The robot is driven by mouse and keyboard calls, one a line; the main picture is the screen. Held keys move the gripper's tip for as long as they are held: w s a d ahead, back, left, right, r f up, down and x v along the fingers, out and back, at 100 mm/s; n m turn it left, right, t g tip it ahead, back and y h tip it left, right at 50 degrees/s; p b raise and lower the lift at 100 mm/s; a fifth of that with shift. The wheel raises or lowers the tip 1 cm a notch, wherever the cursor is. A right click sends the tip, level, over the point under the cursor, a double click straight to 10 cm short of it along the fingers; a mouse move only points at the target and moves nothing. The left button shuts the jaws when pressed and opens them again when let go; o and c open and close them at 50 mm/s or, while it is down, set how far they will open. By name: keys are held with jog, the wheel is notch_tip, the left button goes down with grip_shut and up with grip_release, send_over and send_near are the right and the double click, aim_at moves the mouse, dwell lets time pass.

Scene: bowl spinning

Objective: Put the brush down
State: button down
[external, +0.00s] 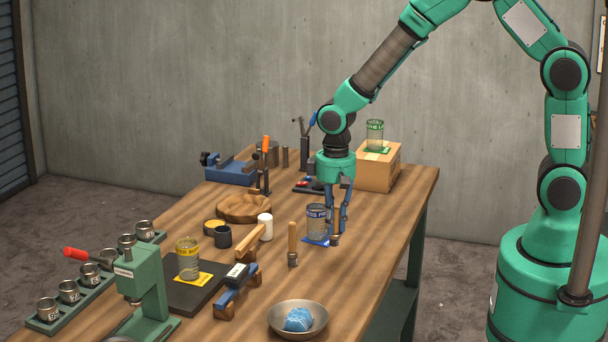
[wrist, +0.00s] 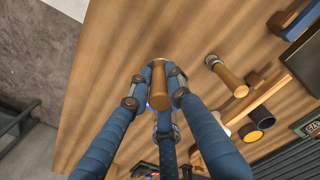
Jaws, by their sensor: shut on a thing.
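My gripper (external: 337,226) points down near the table's right edge, with its fingers closed around a brush (wrist: 158,88). The brush has a light wooden handle, which points up toward the wrist camera between the fingers. Its lower end (external: 335,240) shows just below the fingertips in the external view, close to the tabletop; I cannot tell whether it touches. A second similar wooden-handled brush (external: 292,243) stands upright on the table to the left; it also shows in the wrist view (wrist: 226,77).
A glass jar on a blue mat (external: 317,221) stands just left of my gripper. A metal bowl (external: 283,322) with a blue lump is at the front. A cardboard box (external: 379,170) bearing a green-labelled glass is behind. Wooden table (external: 365,265) is bare in front of my gripper.

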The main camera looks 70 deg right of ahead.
aim_at(335, 209)
notch_tip(335, 209, up, 7)
jog(key=shift+f, duration=0.2)
jog(key=shift+w+p, duration=0.6)
jog(key=shift+w, duration=0.1)
jog(key=w+a+m+p, duration=0.1)
jog(key=w+m+p, duration=0.3)
jog(key=w+p, duration=0.95)
jog(key=shift+w+a+f+b, duration=0.1)
jog(key=shift+w+f+b, duration=0.15)
jog(key=shift+f, duration=1.15)
jog(key=shift+w+f+b, duration=0.2)
jog(key=shift+f, duration=1.15)
jog(key=w+f+p, duration=0.1)
jog(key=w+p, duration=0.1)
jog(key=w, duration=1.3)
jog(key=shift+w+f, duration=0.15)
jog(key=shift+w, duration=0.05)
